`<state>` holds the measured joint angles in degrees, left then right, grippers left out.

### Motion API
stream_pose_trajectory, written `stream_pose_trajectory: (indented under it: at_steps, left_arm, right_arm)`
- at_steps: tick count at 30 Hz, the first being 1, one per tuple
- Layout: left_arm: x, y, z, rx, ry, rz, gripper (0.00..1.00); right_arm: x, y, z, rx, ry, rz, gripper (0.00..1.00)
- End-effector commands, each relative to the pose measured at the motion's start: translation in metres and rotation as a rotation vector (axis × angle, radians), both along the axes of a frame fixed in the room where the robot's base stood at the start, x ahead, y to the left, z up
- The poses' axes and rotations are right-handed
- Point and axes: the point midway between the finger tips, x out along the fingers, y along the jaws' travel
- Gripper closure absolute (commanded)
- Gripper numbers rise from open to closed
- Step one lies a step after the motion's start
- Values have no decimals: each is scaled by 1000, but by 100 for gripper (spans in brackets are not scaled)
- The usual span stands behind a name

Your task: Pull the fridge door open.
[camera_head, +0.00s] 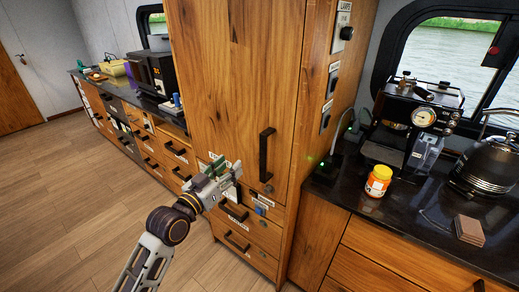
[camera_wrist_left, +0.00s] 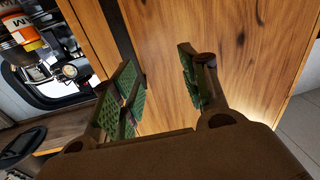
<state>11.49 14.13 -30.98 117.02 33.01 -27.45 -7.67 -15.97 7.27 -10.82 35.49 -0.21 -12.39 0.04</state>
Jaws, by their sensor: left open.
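The tall wooden fridge door (camera_head: 225,80) is closed and flush with its cabinet. Its black vertical bar handle (camera_head: 266,155) is near the door's lower right edge. My left gripper (camera_head: 226,168) is open and empty, in front of the lower door, left of the handle and apart from it in the head view. In the left wrist view the two green-padded fingers (camera_wrist_left: 160,85) are spread, with bare wood (camera_wrist_left: 163,50) between them. A dark bar (camera_wrist_left: 122,35), apparently the handle, runs beside the finger on the left. My right gripper is in neither view.
Labelled drawers (camera_head: 250,235) are below the door. On the right, a dark counter (camera_head: 335,190) holds an orange jar (camera_head: 378,181), a coffee machine (camera_head: 412,125) and a kettle (camera_head: 488,165). The wooden floor (camera_head: 60,195) at left is clear.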

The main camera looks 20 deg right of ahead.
Motion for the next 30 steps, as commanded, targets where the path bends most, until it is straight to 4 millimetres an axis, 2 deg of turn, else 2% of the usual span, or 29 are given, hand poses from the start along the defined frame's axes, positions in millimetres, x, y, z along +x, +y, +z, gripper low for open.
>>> stream_pose_trajectory:
  at_steps: [3,7,15,30]
  left_arm:
    - [-18,-7,23,-19,-17,-41,55]
    - [-35,-13,40,-24,-26,-86,55]
    - [-42,-19,27,49,-18,-126,55]
    - [-41,-20,27,57,-28,-124,55]
  right_arm:
    - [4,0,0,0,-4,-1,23]
    - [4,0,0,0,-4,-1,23]
    - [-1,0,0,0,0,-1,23]
    - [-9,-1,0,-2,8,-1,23]
